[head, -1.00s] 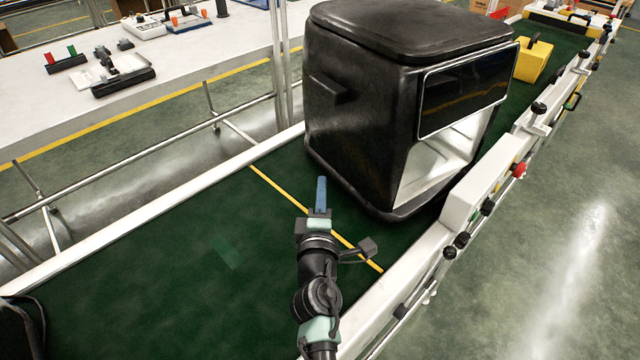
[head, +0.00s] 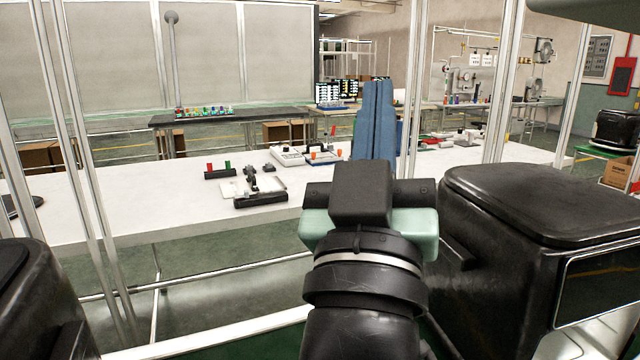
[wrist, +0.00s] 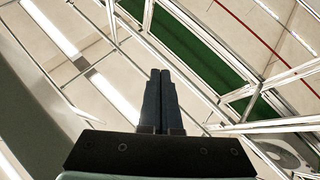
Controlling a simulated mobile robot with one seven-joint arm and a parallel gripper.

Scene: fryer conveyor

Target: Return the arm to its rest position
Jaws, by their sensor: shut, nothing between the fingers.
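My gripper (head: 378,90) is raised in front of the head camera, its two blue fingers pointing up and closed together with nothing between them. In the wrist view the shut fingers (wrist: 160,85) show dark against the ceiling lights and frame bars. My arm rises from the bottom of the head view.
Another black appliance (head: 35,300) stands at the lower left. A white table (head: 130,200) with small tools (head: 255,185) lies behind my arm. Upright metal posts (head: 90,170) stand at left and right. Further benches (head: 230,118) are at the back.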

